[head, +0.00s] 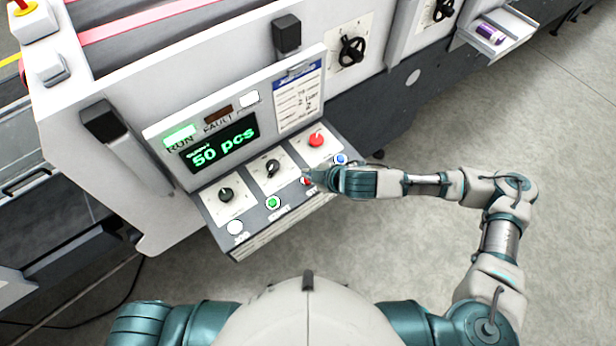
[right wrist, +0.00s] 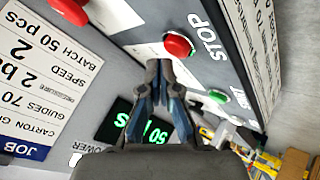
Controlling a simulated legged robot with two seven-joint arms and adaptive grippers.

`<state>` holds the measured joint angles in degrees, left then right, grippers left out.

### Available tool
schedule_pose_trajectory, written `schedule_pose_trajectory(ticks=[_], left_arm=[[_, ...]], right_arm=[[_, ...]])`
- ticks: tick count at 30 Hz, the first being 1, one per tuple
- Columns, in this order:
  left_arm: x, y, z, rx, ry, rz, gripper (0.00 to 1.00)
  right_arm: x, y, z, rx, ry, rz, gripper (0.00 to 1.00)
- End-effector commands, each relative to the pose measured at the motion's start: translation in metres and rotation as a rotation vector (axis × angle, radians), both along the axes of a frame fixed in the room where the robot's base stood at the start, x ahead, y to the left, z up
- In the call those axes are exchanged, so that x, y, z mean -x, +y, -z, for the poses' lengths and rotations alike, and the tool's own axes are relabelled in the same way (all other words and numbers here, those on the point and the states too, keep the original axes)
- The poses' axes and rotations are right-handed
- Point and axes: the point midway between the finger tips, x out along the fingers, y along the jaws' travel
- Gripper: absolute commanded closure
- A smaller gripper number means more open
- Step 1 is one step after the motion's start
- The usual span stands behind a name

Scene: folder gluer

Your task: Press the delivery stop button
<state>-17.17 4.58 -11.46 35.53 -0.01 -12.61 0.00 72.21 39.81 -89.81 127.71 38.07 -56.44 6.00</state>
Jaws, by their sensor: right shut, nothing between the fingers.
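A control panel (head: 248,217) carries a row of buttons along its front edge. The red STOP button (head: 306,181) is partly covered by my right gripper (head: 312,177) in the head view. In the right wrist view the STOP button (right wrist: 178,46) shows clearly, with its white label beside it. My right gripper (right wrist: 158,66) is shut and empty, its fingertips close to this button; I cannot tell whether they touch it. My left gripper is out of view.
A green START button (head: 272,202), a white JOG button (head: 235,227) and a blue button (head: 340,159) share the row. A larger red knob (head: 316,140) and black dials (head: 226,194) sit behind. The display (head: 220,143) reads 50 pcs; the green RUN lamp (head: 180,136) is lit.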

Motion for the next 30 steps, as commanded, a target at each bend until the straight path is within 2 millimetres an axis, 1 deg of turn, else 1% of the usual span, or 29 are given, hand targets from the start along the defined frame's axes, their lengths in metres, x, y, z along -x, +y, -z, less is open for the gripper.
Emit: schedule_pose_trajectory(ticks=[4, 16, 30], left_arm=[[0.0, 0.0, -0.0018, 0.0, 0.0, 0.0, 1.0], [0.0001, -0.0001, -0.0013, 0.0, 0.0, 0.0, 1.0], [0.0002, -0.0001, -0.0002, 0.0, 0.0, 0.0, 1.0]], right_arm=[[0.0011, 0.0001, 0.0044, 0.0, 0.002, 0.0, 1.0], [0.0008, 0.0002, 0.0053, 0.0, 0.001, -0.001, 1.0], [0.0008, 0.0001, 0.011, 0.0, 0.001, -0.001, 1.0]])
